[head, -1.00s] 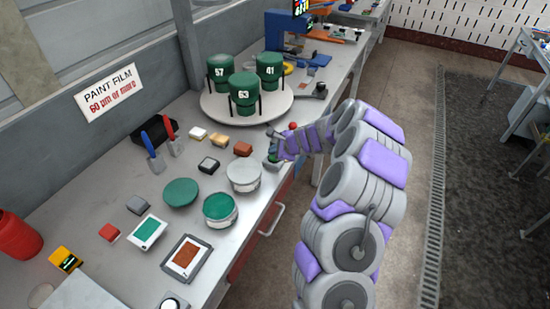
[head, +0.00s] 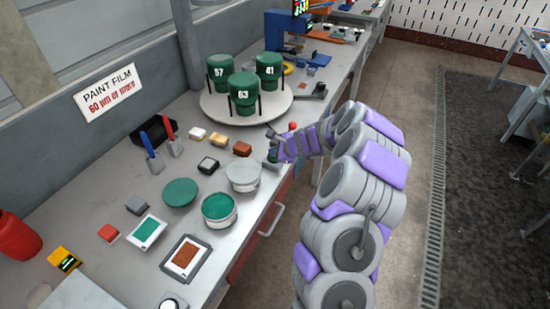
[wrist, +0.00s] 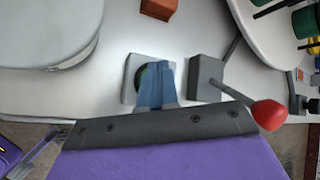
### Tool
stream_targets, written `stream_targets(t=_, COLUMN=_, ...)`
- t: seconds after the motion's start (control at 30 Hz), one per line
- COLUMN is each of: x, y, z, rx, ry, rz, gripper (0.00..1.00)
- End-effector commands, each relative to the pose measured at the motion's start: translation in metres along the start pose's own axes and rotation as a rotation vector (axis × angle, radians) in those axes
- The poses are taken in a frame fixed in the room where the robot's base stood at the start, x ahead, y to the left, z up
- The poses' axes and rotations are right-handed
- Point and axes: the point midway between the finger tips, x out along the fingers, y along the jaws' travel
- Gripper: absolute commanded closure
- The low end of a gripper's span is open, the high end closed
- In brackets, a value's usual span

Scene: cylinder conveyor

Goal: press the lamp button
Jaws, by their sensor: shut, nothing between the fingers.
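The lamp button appears to be the dark green round button (wrist: 141,80) on a pale square base (wrist: 131,64) in the wrist view. My gripper's blue fingers (wrist: 155,84) are shut and empty, right over the button, and hide most of it. Whether the fingertips touch it, I cannot tell. In the head view my gripper (head: 275,150) is at the bench's front edge, beside the grey tin, and a bit of green shows under it. No lamp can be clearly made out.
A lever with a red ball knob (wrist: 268,114) stands close to the right of the button in the wrist view. A grey tin (head: 243,174) is to its left in the head view. A round turntable (head: 217,107) with green numbered pots is behind.

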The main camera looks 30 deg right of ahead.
Motion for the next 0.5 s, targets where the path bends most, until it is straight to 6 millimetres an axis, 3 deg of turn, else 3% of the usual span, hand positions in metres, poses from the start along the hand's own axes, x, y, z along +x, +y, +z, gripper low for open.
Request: stream_targets(t=0.5, x=-0.0011, y=-0.0011, z=0.0002, rx=0.000, ry=0.000, rz=0.001, gripper=1.00)
